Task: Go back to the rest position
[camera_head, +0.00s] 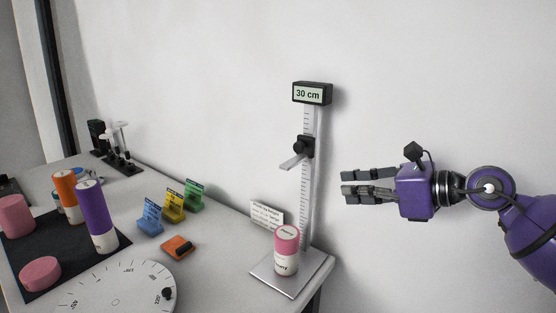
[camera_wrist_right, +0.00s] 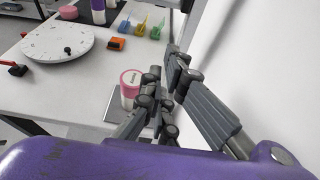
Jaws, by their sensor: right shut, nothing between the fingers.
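My right gripper (camera_head: 345,185) is in the air to the right of the height gauge in the head view, clear of the table. Its fingers are shut with nothing between them; they also show in the right wrist view (camera_wrist_right: 172,95). My left gripper is not in view. A pink and white can (camera_head: 286,252) stands upright on the metal base of the height gauge (camera_head: 307,180), whose display reads 30 cm. The can also shows behind the fingers in the right wrist view (camera_wrist_right: 130,85), partly hidden.
The white table (camera_head: 215,270) holds a round dial turntable (camera_head: 115,292), a dark mat (camera_head: 30,258) with pink, orange and purple cylinders, blue, yellow and green card holders (camera_head: 173,207), and an orange block (camera_head: 177,247). A white wall stands behind. The air around the right gripper is free.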

